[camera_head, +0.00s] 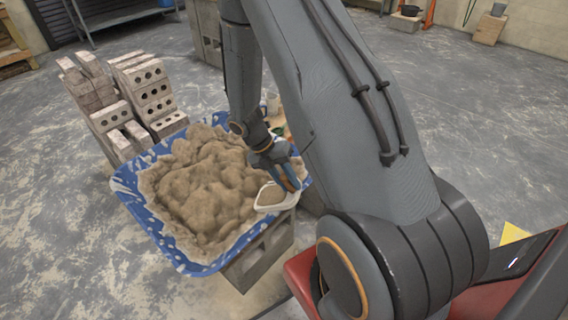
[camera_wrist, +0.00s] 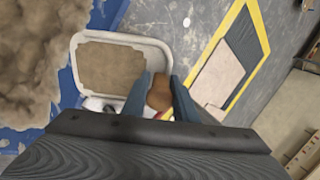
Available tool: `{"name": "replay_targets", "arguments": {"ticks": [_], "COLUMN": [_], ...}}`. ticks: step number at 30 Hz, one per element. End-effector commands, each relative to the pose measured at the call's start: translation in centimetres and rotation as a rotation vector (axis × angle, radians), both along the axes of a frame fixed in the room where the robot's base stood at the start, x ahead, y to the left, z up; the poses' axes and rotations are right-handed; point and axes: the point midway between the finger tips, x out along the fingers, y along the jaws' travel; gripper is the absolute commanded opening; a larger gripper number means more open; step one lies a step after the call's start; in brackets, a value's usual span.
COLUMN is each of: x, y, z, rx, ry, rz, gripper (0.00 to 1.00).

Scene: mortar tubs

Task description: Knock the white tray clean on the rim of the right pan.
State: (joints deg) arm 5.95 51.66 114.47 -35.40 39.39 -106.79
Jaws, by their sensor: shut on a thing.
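The white tray (camera_head: 272,207) is at the right corner of a blue pan heaped with sandy mortar. In the wrist view the tray (camera_wrist: 154,46) holds a flat layer of brown mortar (camera_wrist: 110,68). My gripper (camera_head: 288,180) is shut on the tray's brown handle, which shows between the fingers in the wrist view (camera_wrist: 160,92). The tray overlaps the blue pan's rim (camera_head: 148,222) in both views. I cannot tell whether it touches the rim. Only one pan shows clearly; my arm hides the area to its right.
The pan stands on grey hollow blocks (camera_head: 262,257). Stacked bricks (camera_head: 150,92) stand behind it at the left. Small items (camera_head: 270,106) lie beyond the pan, partly hidden by my arm. A yellow-taped floor area (camera_wrist: 235,45) shows in the wrist view. Open concrete floor lies at the left front.

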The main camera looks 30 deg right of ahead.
Motion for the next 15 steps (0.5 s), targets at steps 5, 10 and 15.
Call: {"name": "replay_targets", "arguments": {"ticks": [5, 10, 15], "x": [-0.4, -0.3, -0.3], "y": [-0.5, -0.6, -0.5], "z": [0.2, -0.6, -2.0], "rx": [-0.01, -0.01, -0.01], "ry": [0.01, 0.01, 0.01], "rz": [0.052, 0.053, 0.054], "gripper": [0.0, 0.0, 0.0]}}
